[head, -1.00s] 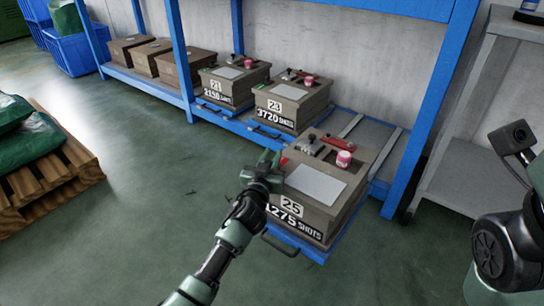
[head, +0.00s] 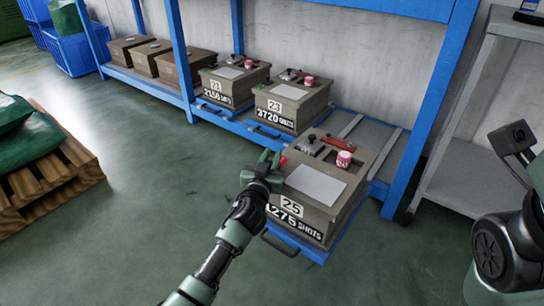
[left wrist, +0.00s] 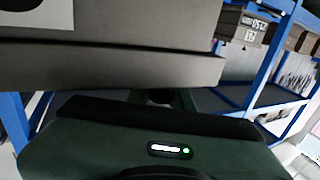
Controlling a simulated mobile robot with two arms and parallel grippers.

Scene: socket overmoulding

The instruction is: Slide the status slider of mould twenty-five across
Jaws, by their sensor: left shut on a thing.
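Mould twenty-five (head: 318,222) is a grey-brown box with a "25" plate, a "1275 shots" label and a light panel on top. It sits on a pulled-out blue tray. A red patch (head: 284,162), apparently its status slider, shows at the top left edge. My left gripper (head: 273,159) is at that edge, its green fingers shut on the slider and hiding most of it. In the left wrist view the mould's side (left wrist: 130,60) fills the upper part above the gripper body; the fingertips and slider are hidden there. My right gripper is out of view.
Moulds 23 (head: 290,103) and 21 (head: 232,82) stand behind on the blue rack (head: 420,110), with green marks on their top left edges. A wooden pallet (head: 50,185) lies left. The floor between is clear.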

